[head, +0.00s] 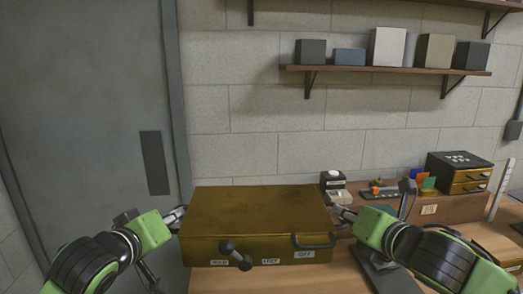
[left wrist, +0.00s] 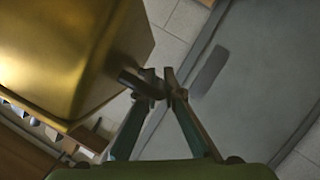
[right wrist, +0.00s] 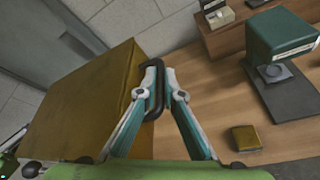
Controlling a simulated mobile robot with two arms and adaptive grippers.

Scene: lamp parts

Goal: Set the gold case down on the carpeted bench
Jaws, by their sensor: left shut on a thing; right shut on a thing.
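The gold case (head: 257,213) is a wide brass-coloured box with a front handle, a lever and small labels. It is level in front of me in the head view, between my two grippers. My left gripper (head: 180,215) is shut on the dark handle on the case's left side, seen closely in the left wrist view (left wrist: 160,88). My right gripper (head: 338,211) is shut on the handle on its right side, also seen in the right wrist view (right wrist: 158,75). The case hides the surface below it. I cannot make out a carpeted surface.
A wooden worktop (head: 340,278) lies below and right of the case. A green press-like device (right wrist: 283,45) and a small gold block (right wrist: 246,138) stand on it. A raised wooden ledge (head: 455,208) with small items and a dark drawer box (head: 459,172) is behind. A grey door (head: 85,110) is left.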

